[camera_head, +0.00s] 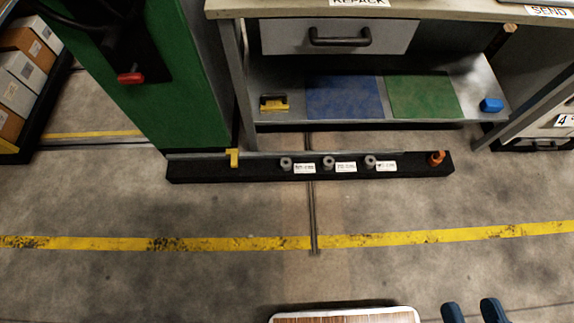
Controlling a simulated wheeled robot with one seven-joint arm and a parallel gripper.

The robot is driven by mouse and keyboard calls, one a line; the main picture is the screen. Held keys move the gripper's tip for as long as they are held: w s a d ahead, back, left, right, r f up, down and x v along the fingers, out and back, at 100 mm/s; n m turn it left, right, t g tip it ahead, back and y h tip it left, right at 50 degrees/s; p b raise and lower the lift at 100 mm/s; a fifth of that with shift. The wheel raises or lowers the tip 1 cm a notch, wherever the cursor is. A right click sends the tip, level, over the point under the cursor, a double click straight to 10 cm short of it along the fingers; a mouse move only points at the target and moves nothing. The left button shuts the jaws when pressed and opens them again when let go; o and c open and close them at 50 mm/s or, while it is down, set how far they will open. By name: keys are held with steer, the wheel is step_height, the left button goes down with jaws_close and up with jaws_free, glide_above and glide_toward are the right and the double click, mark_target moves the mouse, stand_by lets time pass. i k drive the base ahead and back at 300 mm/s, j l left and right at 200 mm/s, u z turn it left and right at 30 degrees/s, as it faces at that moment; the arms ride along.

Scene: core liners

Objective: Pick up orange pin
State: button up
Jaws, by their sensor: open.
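The orange pin (437,157) stands at the right end of a long black rail (222,172) on the floor, in front of the bench. It looks like a short cylinder with a wider orange top; its base is hard to make out. Two dark blue finger-like tips at the bottom right edge appear to be my gripper (472,313). They are apart, with nothing seen between them, and well below the pin in the picture. The rest of the gripper is out of frame.
Several grey pins (329,163) with white labels and a yellow clip (234,157) are on the rail. Behind is a bench shelf (350,72) with blue and green mats. A green cabinet (190,90) stands left. A tray (345,318) is at the bottom. Floor between is clear.

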mark_target(439, 155)
steer(key=i+l+u, duration=0.1)
steer(key=i+l, duration=0.15)
steer(key=i+l+u, duration=0.1)
steer(key=i+l, duration=0.2)
steer(key=l, duration=0.2)
steer(key=i+l, duration=0.25)
steer(key=l, duration=0.15)
steer(key=i+l+u, duration=0.15)
steer(key=l, duration=0.25)
steer(key=i+l+u, duration=0.1)
steer(key=i+l, duration=0.2)
steer(key=l, duration=0.1)
